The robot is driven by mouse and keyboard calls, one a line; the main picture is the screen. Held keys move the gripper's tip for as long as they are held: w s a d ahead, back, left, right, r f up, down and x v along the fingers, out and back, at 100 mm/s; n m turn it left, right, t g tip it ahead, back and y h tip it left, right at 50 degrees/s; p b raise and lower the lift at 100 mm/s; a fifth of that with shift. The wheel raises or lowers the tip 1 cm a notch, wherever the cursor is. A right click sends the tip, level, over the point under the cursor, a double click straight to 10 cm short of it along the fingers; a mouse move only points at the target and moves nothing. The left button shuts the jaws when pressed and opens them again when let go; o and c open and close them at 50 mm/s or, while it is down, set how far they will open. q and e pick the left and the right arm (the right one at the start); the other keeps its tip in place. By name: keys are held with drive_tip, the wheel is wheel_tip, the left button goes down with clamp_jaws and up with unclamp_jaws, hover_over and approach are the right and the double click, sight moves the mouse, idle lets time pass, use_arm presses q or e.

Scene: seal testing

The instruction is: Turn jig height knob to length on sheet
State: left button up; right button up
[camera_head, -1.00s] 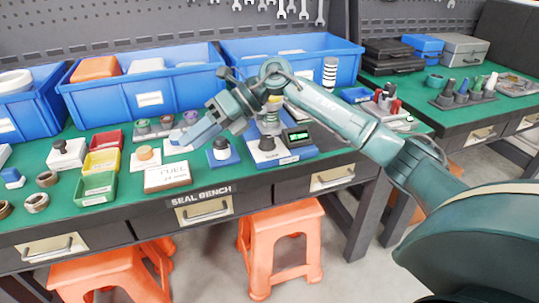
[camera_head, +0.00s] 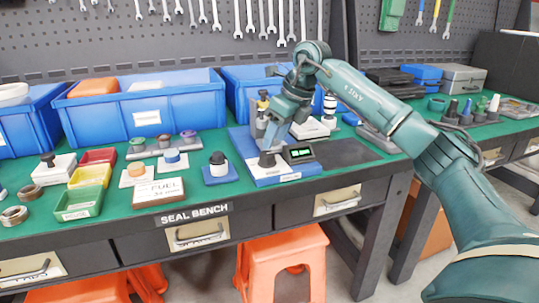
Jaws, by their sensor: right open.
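The jig stands on a blue base (camera_head: 284,178) at the middle of the bench, with a small green-lit display (camera_head: 299,154) whose digits are too small to read. A dark knob (camera_head: 266,159) on a pale cone sits at the front of the jig, left of the display. My right gripper (camera_head: 268,143) points down just above the knob and is open; I cannot tell whether its fingers touch the knob. The arm hides part of the jig. The sheet (camera_head: 158,190), a card reading FUEL with a smaller length line, lies left of the jig. My left gripper is not in view.
Left of the jig stand a black-capped part on a blue block (camera_head: 218,169) and green (camera_head: 84,202), yellow and red bins. Blue crates (camera_head: 145,105) line the back. A dark mat (camera_head: 345,152) right of the jig is clear.

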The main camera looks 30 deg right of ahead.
sight(268, 154)
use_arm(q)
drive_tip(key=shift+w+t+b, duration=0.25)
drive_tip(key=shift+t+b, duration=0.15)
use_arm(e)
drive_tip(key=x, duration=0.5)
drive_tip(key=c, duration=0.7)
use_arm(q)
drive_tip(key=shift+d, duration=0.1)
use_arm(e)
drive_tip(key=shift+r, duration=0.1)
